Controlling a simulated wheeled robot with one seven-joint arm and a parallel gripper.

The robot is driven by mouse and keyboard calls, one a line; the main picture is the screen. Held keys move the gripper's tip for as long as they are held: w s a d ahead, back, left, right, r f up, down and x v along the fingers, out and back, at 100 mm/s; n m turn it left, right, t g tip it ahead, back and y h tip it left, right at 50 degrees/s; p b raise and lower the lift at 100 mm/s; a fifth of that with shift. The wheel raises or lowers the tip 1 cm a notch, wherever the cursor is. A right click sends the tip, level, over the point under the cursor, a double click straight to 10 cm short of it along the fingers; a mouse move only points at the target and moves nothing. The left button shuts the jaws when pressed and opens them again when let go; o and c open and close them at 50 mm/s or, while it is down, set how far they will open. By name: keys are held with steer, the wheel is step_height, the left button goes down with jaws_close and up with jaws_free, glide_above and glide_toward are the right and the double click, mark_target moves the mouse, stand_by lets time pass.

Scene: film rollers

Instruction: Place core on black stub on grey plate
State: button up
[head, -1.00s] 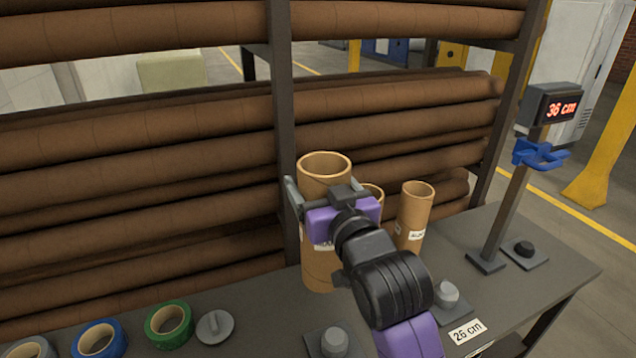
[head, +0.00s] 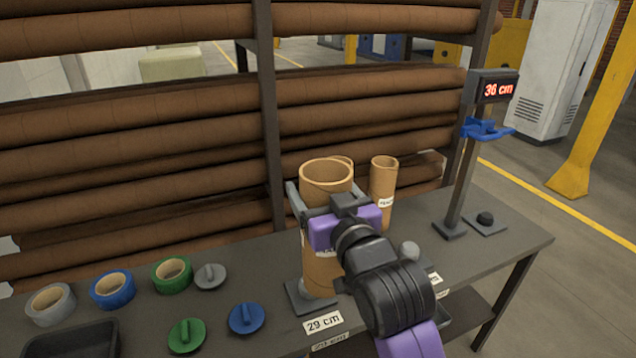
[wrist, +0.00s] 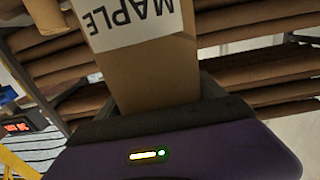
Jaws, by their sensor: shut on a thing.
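My gripper (head: 338,198) is shut on a tall brown cardboard core (head: 325,176) and holds it upright. In the wrist view the core (wrist: 155,75) fills the space between the fingers, with a white MAPLE label upside down. In the head view its lower end overlaps a dark grey plate (head: 298,293) by the 29 cm label; I cannot tell whether it touches. Any stub on that plate is hidden. A black stub (head: 485,217) stands on a grey plate (head: 489,226) at the bench's right end, to the right of my gripper and bare.
The gauge post (head: 462,165) with a blue bracket (head: 487,130) and a 36 cm display (head: 497,88) stands beside the black stub. A narrower core (head: 382,190) and another partly hidden core stand behind mine. A grey stub (head: 410,250) shows beside my arm. Tape rolls and discs lie left.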

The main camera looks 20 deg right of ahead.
steer(key=s+d+f, duration=0.2)
steer(key=s+f, duration=0.4)
steer(key=f, duration=0.6)
steer(key=s+d+f, duration=0.2)
steer(key=s+f, duration=0.4)
steer(key=f, duration=0.7)
steer(key=s+d+f, duration=0.2)
steer(key=s+f, duration=0.3)
steer(key=f, duration=0.8)
steer(key=shift+s+d+f+y, duration=0.25)
steer(key=shift+s+d+y, duration=0.05)
steer(key=shift+s+d, duration=0.1)
